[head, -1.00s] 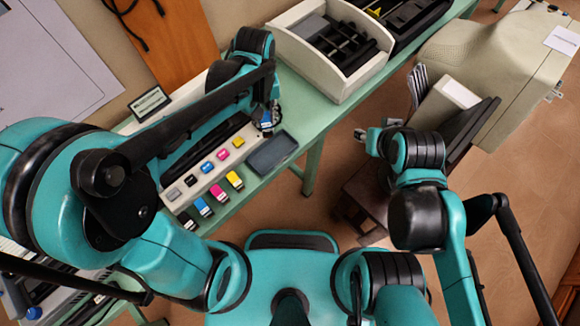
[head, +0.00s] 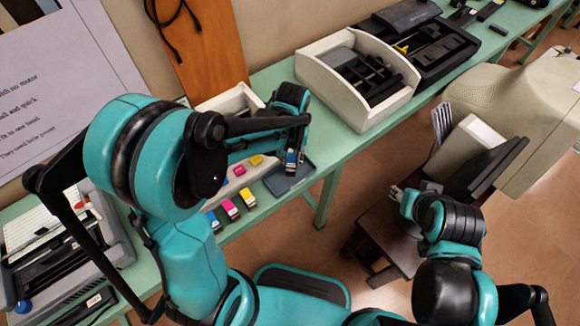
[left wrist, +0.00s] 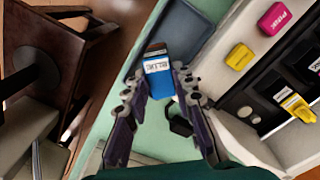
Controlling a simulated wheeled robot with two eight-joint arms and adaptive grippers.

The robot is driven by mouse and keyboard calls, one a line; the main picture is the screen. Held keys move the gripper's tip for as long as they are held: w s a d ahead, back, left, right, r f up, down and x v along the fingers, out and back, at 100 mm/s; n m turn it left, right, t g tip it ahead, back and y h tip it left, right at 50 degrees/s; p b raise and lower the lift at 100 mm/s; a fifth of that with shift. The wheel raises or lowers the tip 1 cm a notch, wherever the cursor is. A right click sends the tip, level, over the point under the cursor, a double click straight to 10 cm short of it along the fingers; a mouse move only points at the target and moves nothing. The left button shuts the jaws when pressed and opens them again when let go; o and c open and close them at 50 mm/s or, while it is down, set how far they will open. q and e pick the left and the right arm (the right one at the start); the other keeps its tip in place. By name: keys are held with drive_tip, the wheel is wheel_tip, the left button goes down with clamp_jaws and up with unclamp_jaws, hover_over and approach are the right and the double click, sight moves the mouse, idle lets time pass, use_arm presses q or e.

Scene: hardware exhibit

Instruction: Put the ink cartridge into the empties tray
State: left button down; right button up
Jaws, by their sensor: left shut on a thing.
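The ink cartridge (left wrist: 158,75) is blue with a white label and a dark end. My left gripper (left wrist: 154,88) is shut on it, with one finger on each side. In the head view the cartridge (head: 291,160) hangs from the left gripper and overlaps the tray's back part. The empties tray (head: 283,183) is shallow, dark blue-grey and empty where I see it. In the left wrist view the tray (left wrist: 187,30) lies just beyond the cartridge's far end, to the right. My right gripper (head: 397,193) is apart from the bench, too small to read.
A cream machine (head: 345,85) stands right of the tray. A dark wooden stool (head: 385,245) is below the right gripper.

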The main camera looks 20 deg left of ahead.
sight(290, 160)
use_arm(q)
drive_tip(key=shift+w+a+f, duration=0.1)
drive_tip(key=shift+a+f, duration=0.1)
drive_tip(key=shift+a, duration=0.1)
drive_tip(key=shift+f, duration=0.25)
drive_tip(key=shift+f+b, duration=0.9)
drive_tip(key=shift+f, duration=0.8)
drive_tip(key=shift+f, duration=0.15)
drive_tip(key=c, duration=1.3)
unclamp_jaws()
drive_tip(key=shift+o, duration=0.2)
